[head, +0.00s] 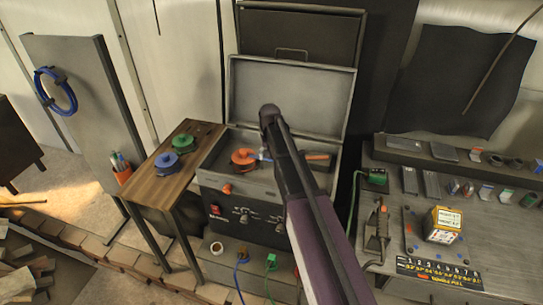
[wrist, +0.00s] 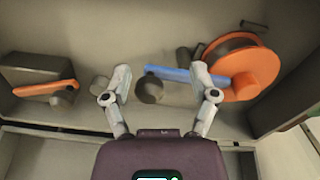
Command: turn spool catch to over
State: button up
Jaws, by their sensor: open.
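An orange spool (head: 243,157) sits inside the open machine case; it also shows at the right in the wrist view (wrist: 238,68). A blue bar, which looks like the spool catch (wrist: 188,75), runs from a dark round knob (wrist: 149,90) to the spool, its end over or against the orange face. Only a short piece of the blue bar (head: 265,156) shows in the head view, beside my arm. My gripper (wrist: 160,72) is open and empty, its fingers apart on either side of the knob and part of the bar. I cannot tell whether they touch it.
An orange lever (wrist: 45,88) with a dark block lies at the other side of the case. The raised lid (head: 290,95) stands behind. A wooden side table (head: 160,180) holds green and blue spools. A grey bench (head: 470,195) with tools stands right.

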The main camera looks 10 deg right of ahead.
jog(key=m, duration=0.1)
jog(key=a+m, duration=0.1)
jog(key=m, duration=0.1)
jog(key=shift+s+a, duration=0.1)
jog(key=shift+s, duration=0.1)
jog(key=a+m, duration=0.1)
jog(key=m, duration=0.2)
jog(key=shift+a, duration=0.2)
notch_tip(320, 180, up, 14)
jog(key=p, duration=1.4)
jog(key=s+f+n+b, duration=0.4)
jog(key=s+f+b, duration=0.1)
jog(key=s, duration=0.6)
jog(key=s+f+n+b, duration=0.5)
jog(key=s+f+b, duration=0.1)
jog(key=s, duration=0.6)
jog(key=shift+s+d+f+b, duration=0.2)
jog(key=shift+d+f+b, duration=0.05)
jog(key=shift+f+b, duration=0.05)
dwell(0.7)
